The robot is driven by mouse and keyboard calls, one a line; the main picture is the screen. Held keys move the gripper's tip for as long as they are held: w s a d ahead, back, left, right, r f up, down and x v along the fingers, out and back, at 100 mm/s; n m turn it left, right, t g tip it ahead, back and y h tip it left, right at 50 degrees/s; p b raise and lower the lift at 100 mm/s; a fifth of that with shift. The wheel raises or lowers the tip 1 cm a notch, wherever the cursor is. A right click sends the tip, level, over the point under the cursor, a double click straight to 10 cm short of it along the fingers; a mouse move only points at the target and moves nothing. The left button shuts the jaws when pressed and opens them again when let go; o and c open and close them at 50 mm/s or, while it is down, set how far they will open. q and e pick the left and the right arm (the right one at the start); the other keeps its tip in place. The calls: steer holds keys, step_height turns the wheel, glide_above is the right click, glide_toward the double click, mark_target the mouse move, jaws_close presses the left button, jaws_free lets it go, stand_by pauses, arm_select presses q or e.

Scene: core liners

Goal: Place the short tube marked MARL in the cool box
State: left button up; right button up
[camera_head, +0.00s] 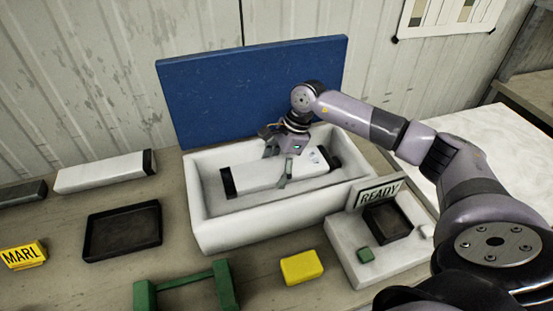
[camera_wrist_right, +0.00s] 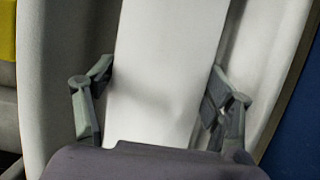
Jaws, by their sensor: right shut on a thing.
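The cool box (camera_head: 212,240) is a white open box at the middle of the table, its blue lid (camera_head: 245,85) standing up behind it. A white tube (camera_head: 248,179) with dark ends lies roughly level inside the box walls. No MARL marking can be read on it. My right gripper (camera_head: 280,166) reaches down into the box, shut on this tube across its middle. In the right wrist view the fingers (camera_wrist_right: 160,88) flank the white tube (camera_wrist_right: 165,50) on both sides. Whether the tube touches the box floor, I cannot tell. My left gripper is not in view.
A yellow MARL sign (camera_head: 22,255) stands at left near an empty black tray (camera_head: 124,231). Another white tube (camera_head: 104,173) lies behind. A green stand (camera_head: 185,284), a yellow block (camera_head: 302,267) and a white READY tray (camera_head: 358,262) are in front of the box.

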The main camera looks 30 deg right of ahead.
step_height(320, 180, down, 3)
steer(key=shift+f+p, duration=0.1)
steer(key=shift+p, duration=0.35)
steer(key=shift+f, duration=0.25)
steer(key=o, duration=1.5)
steer(key=shift+f, duration=0.2)
steer(key=shift+c, duration=0.2)
steer(key=o, duration=0.5)
steer(key=shift+r, duration=0.1)
